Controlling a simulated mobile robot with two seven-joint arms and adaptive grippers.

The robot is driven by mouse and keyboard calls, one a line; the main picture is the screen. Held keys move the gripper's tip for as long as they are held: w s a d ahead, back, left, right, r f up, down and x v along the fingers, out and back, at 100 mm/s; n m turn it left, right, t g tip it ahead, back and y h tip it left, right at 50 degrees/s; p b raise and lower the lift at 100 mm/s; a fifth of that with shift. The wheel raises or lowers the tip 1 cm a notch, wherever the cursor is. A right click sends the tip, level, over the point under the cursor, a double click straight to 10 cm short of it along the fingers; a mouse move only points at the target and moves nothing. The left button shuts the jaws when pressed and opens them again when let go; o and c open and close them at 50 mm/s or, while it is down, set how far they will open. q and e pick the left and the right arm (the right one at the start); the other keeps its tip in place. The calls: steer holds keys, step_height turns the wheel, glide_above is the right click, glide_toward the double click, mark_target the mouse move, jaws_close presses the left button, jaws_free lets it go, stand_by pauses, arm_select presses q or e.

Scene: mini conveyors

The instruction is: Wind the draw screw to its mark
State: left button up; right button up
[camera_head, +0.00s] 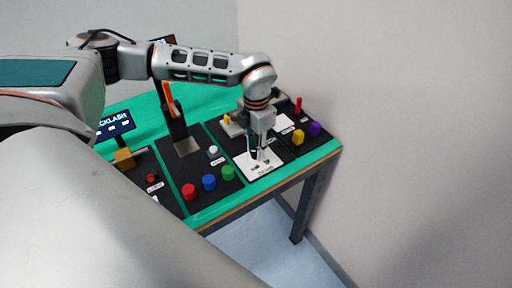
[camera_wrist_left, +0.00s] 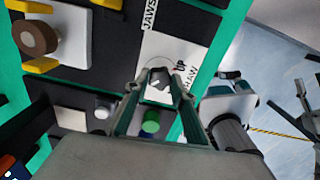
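A dark knob with a pale pointer line (camera_wrist_left: 158,80) stands on a white card (camera_wrist_left: 178,45) in the left wrist view; I take it for the draw screw. The card reads "UP" and part of a word like "DRAW", and a thin curved line runs around the knob. My left gripper (camera_wrist_left: 161,77) has its fingers apart, one on each side of the knob; contact with it is not clear. In the head view my left gripper (camera_head: 258,155) points down over the white card (camera_head: 267,172), and the knob is mostly hidden.
Red (camera_head: 189,191), blue (camera_head: 208,182) and green (camera_head: 228,173) buttons and an orange lever (camera_head: 169,100) are left of the card. Yellow (camera_head: 298,137) and purple (camera_head: 315,129) knobs are right of it. The green table edge (camera_head: 262,185) is close in front.

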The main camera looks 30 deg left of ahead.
arm_select(q)
steer(key=shift+n, duration=0.4)
steer(key=n, duration=0.3)
steer(key=shift+n+b, duration=0.35)
steer(key=shift+n, duration=0.05)
steer(key=n, duration=0.6)
steer(key=shift+b, duration=0.35)
steer(key=n, duration=0.5)
steer(key=shift+n, duration=0.3)
steer(key=n+b, duration=0.1)
steer(key=n, duration=0.4)
steer(key=shift+n, duration=0.4)
steer(key=o, duration=1.1)
